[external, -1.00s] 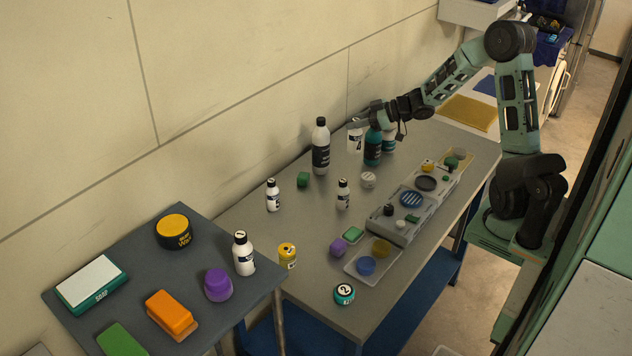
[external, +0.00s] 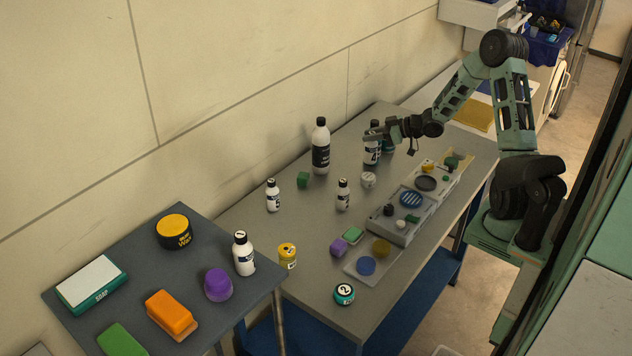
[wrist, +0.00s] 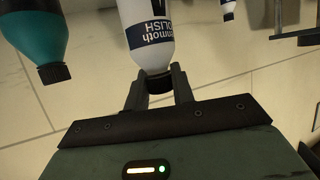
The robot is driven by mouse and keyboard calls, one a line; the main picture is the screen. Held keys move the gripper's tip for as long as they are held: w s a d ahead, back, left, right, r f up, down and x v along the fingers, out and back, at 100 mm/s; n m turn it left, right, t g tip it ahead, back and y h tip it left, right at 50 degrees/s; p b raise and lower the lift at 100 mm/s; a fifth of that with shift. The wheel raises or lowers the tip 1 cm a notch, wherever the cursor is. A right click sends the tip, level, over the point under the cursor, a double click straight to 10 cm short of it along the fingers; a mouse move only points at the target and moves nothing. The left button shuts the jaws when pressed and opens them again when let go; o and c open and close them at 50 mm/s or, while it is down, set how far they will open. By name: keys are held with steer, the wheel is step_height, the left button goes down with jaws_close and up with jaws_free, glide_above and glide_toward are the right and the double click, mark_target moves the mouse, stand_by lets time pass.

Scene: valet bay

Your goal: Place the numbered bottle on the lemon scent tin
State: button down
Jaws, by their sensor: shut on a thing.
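My gripper (external: 373,135) is shut on the black cap of a white bottle (external: 371,155), above the far part of the grey table. In the wrist view my gripper (wrist: 158,82) pinches that cap, and the white bottle (wrist: 150,50) shows a dark band reading "mammoth POLISH" and part of a black mark. Whether that mark is a number I cannot tell. A small yellow tin (external: 288,257) stands at the table's near left; its label is too small to read. A round teal tin (external: 344,295) with a "2" on its lid stands at the near edge.
A teal bottle (external: 388,146) stands close by the held bottle; a teal bottle (wrist: 35,35) also shows in the wrist view. A tall black-and-white bottle (external: 320,147) and small white bottles (external: 343,196) stand left. A grey tray (external: 388,234) holds small items. A white bottle (external: 244,258) stands on the side table.

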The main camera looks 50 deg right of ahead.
mark_target(371, 150)
steer(key=shift+f, duration=3.1)
steer(key=shift+f, duration=0.2)
steer(key=c, duration=1.2)
jaws_free()
steer(key=shift+r, duration=0.1)
